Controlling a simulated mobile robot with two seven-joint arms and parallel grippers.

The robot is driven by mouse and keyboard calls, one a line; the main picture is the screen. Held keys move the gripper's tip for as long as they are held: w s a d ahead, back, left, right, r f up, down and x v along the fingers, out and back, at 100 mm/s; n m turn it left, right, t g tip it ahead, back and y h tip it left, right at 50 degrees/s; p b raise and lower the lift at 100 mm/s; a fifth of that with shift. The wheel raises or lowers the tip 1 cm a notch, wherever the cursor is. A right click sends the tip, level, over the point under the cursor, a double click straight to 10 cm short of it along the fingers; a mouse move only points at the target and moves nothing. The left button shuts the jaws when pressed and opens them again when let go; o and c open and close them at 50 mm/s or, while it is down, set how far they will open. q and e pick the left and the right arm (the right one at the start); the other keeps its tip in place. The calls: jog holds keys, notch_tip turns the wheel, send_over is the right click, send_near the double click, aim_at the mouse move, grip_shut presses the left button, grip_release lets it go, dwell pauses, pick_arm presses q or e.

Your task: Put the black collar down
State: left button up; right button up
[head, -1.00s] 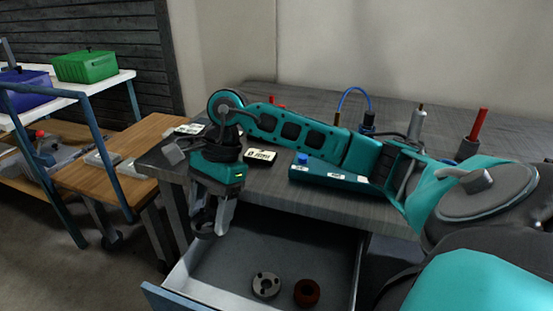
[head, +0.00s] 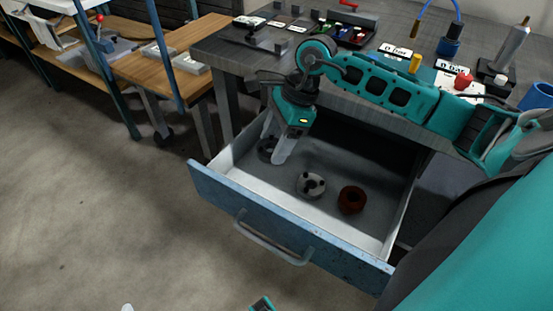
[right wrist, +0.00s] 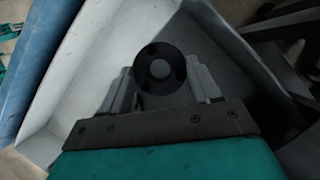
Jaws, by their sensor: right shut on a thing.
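My right gripper (head: 273,150) reaches down into the open drawer (head: 232,190), at its left end. It is shut on the black collar (head: 265,155), a dark ring partly hidden by the fingers. In the right wrist view the collar (right wrist: 160,68) sits between the two fingers, its round face with small holes and a grey centre toward the camera. The drawer floor is behind it. I cannot tell whether the collar touches the floor.
A grey collar (head: 311,186) and a dark red ring (head: 351,200) lie in the drawer, right of my right gripper. Bare floor shows between them and around them. The workbench (head: 215,50) above carries labelled trays and tools. The drawer front (head: 290,235) has a handle.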

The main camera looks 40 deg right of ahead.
aim_at(276, 169)
notch_tip(276, 169, down, 2)
jog(key=shift+f, duration=0.1)
pick_arm(q)
jog(key=shift+w+d+b, duration=0.1)
jog(key=shift+d+b, duration=0.25)
jog(key=shift+b, duration=0.2)
pick_arm(e)
jog(key=shift+f, duration=1.6)
jog(key=shift+f, duration=0.2)
jog(key=o, duration=1.3)
pick_arm(q)
jog(key=shift+f, duration=0.15)
pick_arm(e)
jog(key=shift+r, duration=0.15)
jog(key=shift+d+r, duration=0.15)
jog(key=shift+r, duration=0.2)
pick_arm(q)
jog(key=shift+s+a+r+p, duration=0.2)
jog(key=shift+a+r+p, duration=0.35)
jog(key=shift+p, duration=0.65)
pick_arm(e)
jog(key=v, duration=1.1)
